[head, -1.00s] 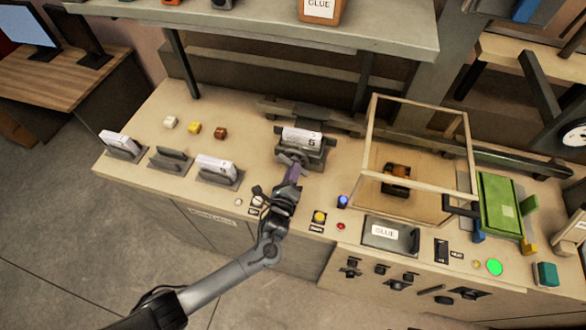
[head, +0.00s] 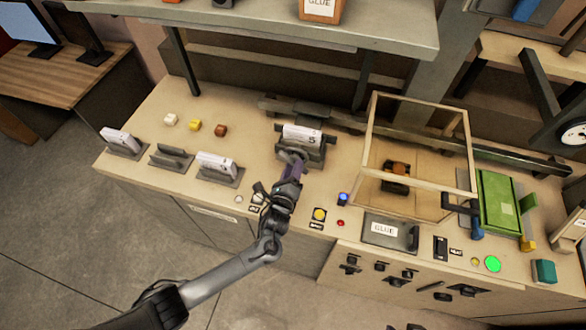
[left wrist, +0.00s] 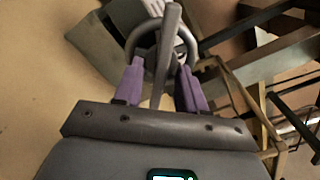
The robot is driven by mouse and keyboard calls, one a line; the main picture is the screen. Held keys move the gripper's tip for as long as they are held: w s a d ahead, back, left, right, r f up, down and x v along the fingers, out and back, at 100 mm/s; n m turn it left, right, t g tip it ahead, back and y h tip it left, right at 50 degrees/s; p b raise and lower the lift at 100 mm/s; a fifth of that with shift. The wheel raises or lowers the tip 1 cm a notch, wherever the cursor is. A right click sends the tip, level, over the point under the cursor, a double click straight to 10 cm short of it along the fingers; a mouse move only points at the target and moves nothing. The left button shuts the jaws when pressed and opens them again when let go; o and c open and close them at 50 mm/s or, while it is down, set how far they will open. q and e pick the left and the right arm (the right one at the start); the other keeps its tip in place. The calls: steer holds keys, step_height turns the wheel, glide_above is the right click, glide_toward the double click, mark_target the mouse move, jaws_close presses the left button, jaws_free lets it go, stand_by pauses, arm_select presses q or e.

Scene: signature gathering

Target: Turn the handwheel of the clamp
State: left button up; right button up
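The clamp (head: 313,153) stands on the workbench near the middle of the head view, with a white block (head: 302,134) in it. Its handwheel (head: 291,155) faces the front and is partly hidden by my gripper. In the left wrist view the handwheel (left wrist: 190,36) is a grey ring with a long bar across it. My left gripper (head: 291,172) is at the handwheel. Its two purple fingers (left wrist: 160,75) are apart, one on each side of the bar, with gaps showing between. Whether a finger touches the rim is unclear. My right gripper is not in view.
Three holders stand at the left, two with white blocks (head: 216,163). Small coloured cubes (head: 194,125) lie behind them. A wooden frame box (head: 418,182) stands to the right of the clamp. A shelf (head: 260,32) overhangs the back.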

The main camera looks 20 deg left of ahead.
arm_select(q)
steer(key=shift+s, duration=0.1)
steer(key=s+d, duration=0.1)
steer(key=s, duration=0.9)
steer(key=shift+s+b, duration=0.3)
steer(key=shift+b, duration=0.15)
